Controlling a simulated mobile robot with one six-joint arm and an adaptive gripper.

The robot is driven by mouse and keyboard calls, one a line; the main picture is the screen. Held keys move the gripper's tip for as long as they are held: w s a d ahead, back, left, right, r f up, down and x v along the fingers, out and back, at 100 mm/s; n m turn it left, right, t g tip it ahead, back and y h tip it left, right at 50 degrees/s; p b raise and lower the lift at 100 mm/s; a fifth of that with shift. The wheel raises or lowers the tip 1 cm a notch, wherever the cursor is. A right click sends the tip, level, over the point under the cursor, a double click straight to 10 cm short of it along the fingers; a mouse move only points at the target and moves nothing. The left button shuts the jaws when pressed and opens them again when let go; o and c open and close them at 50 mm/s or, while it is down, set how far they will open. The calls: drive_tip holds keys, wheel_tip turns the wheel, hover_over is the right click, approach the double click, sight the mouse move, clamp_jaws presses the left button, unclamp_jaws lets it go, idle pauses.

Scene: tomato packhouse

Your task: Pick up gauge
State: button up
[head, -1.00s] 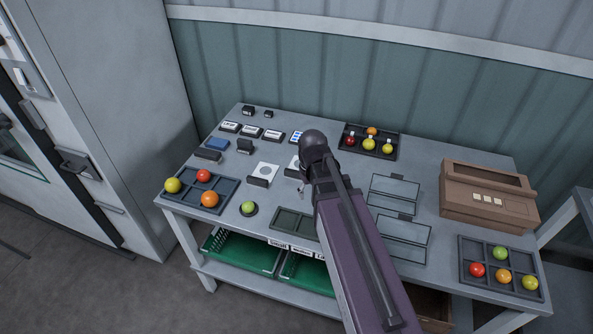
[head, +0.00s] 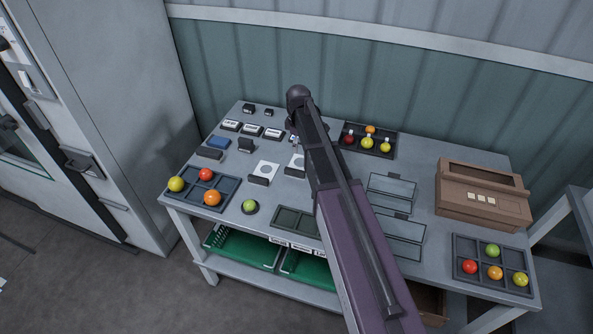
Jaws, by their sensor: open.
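White cards with a grey round mark stand in dark bases near the middle of the table; they look like gauges, but I cannot tell which is the task's gauge. One card (head: 266,169) is in full view. A second card (head: 297,161) is partly hidden by my arm. My gripper (head: 292,138) is mostly hidden behind my wrist, above the table's back middle, beyond the cards. Little of its fingers shows; it is open and nothing shows in it.
A tomato tray (head: 227,186) is at left, another (head: 463,281) at front right, a third (head: 346,127) at the back. Labelled blocks (head: 252,130) stand back left. A green tomato (head: 249,206) sits in front. A brown box (head: 450,205) stands at right.

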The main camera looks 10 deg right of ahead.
sight(298, 170)
drive_tip(key=shift+f, duration=0.1)
wheel_tip(298, 170, down, 8)
drive_tip(key=b, duration=0.8)
drive_tip(key=shift+f+b, duration=0.25)
drive_tip(key=shift+b, duration=0.05)
idle(0.3)
drive_tip(key=shift+s+f+b, duration=0.15)
drive_tip(key=shift+f+b, duration=2.45)
clamp_jaws()
